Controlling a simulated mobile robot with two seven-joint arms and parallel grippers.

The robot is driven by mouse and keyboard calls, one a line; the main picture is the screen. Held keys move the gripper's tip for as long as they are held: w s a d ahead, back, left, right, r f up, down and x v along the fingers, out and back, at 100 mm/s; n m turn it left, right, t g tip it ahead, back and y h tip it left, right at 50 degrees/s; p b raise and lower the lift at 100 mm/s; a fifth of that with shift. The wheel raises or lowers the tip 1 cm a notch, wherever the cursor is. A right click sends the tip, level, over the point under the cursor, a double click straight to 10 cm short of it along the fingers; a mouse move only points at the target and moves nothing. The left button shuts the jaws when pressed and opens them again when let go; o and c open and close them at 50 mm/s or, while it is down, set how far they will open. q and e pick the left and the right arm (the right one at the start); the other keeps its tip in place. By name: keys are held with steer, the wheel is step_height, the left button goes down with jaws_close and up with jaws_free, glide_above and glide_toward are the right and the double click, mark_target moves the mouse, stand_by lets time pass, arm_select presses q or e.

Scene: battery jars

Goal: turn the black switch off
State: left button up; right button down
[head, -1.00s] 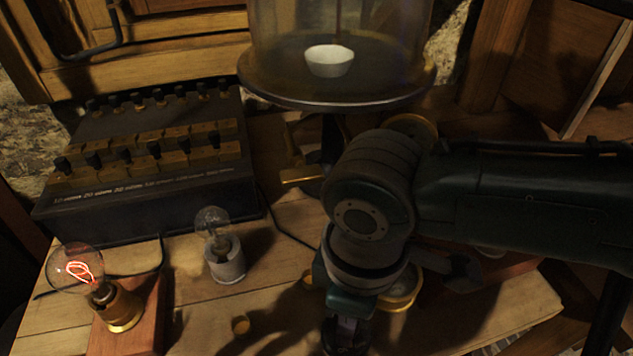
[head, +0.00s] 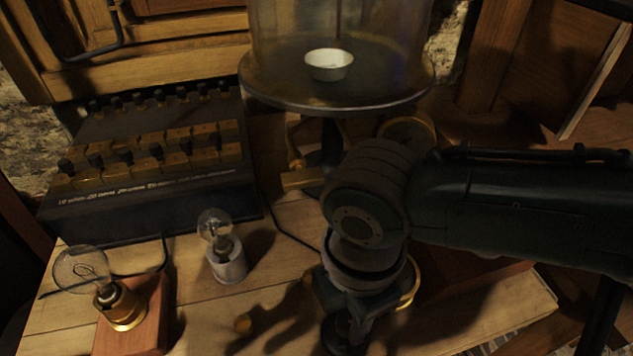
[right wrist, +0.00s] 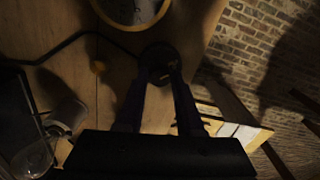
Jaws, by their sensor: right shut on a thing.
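The black switch (right wrist: 158,58) is a dark round piece on the wooden table, seen between my fingertips in the right wrist view. My right gripper (right wrist: 158,80) is shut on it from above. In the head view my right gripper (head: 347,330) points down at the lower middle, and its own arm and the dark image hide most of the switch. The bulb (head: 83,268) on the red wooden block at the lower left is unlit. My left gripper is out of view.
A smaller bulb in a pale holder (head: 228,262) stands right of the lamp block. A black box with several knobs (head: 150,205) is behind. A glass bell jar on a round plate (head: 390,101) holds a white bowl (head: 329,65). A cable runs across the table.

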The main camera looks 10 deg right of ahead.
mark_target(348, 321)
steer(key=shift+n, duration=0.4)
steer(key=c, duration=0.5)
jaws_free()
steer(key=shift+c, duration=0.2)
step_height(348, 321, up, 10)
steer(key=p, duration=0.2)
steer(key=shift+p, duration=0.35)
